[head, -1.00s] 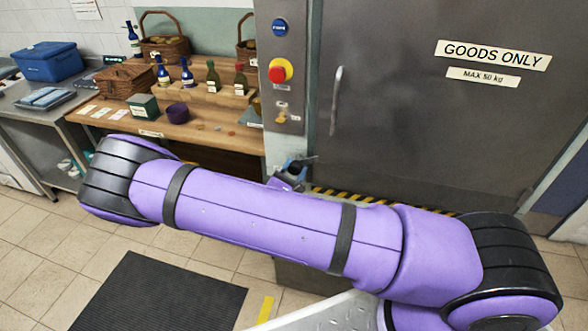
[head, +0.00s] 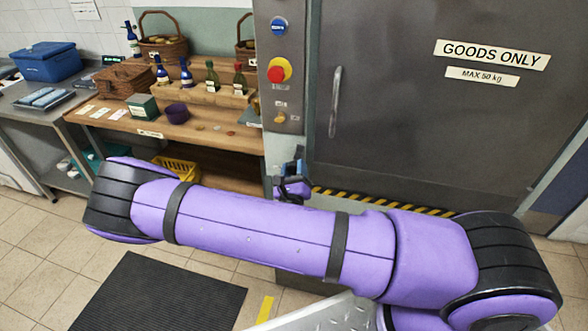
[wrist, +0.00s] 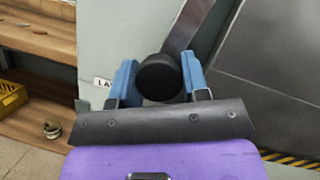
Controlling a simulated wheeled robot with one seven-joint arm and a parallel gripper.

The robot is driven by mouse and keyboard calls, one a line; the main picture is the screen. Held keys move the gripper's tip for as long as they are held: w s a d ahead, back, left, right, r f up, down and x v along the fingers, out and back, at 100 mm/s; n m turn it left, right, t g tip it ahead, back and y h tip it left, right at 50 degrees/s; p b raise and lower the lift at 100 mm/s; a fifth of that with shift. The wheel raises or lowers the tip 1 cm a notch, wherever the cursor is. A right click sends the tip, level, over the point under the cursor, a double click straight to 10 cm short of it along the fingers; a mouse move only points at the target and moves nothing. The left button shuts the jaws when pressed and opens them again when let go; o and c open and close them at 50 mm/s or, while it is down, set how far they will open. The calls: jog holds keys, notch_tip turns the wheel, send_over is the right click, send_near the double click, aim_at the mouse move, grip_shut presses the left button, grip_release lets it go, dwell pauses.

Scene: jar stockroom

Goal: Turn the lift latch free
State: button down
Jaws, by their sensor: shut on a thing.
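In the wrist view, the blue fingers of my gripper (wrist: 158,62) stand on either side of a round black knob (wrist: 158,80), shut on it. The knob sits at the end of a flat metal latch lever (wrist: 189,22), which slants up and right out of the picture. A partly hidden label starting "LA" (wrist: 102,83) is left of the fingers. In the head view, my gripper (head: 295,172) is low at the left edge of the grey lift door (head: 420,130), below the control panel. The latch is hard to make out there, mostly hidden by my gripper.
The control panel (head: 281,110) has a blue button, a red stop button and a small knob. The door has a vertical handle (head: 335,102). A wooden shelf unit (head: 205,132) with bottles and baskets stands left, with a yellow crate (head: 177,170) below. A dark mat (head: 160,295) lies on the floor.

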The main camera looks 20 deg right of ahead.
jog(key=shift+w+d+r+n+y, duration=0.1)
jog(key=shift+n+y, duration=0.3)
jog(key=shift+n, duration=0.4)
jog(key=shift+r+n+y, duration=0.1)
jog(key=shift+n+y, duration=0.3)
jog(key=shift+n, duration=0.7)
jog(key=c, duration=0.6)
grip_release()
jog(key=shift+f, duration=0.1)
jog(key=v, duration=1)
jog(key=shift+s+f, duration=0.15)
jog(key=shift+s, duration=0.2)
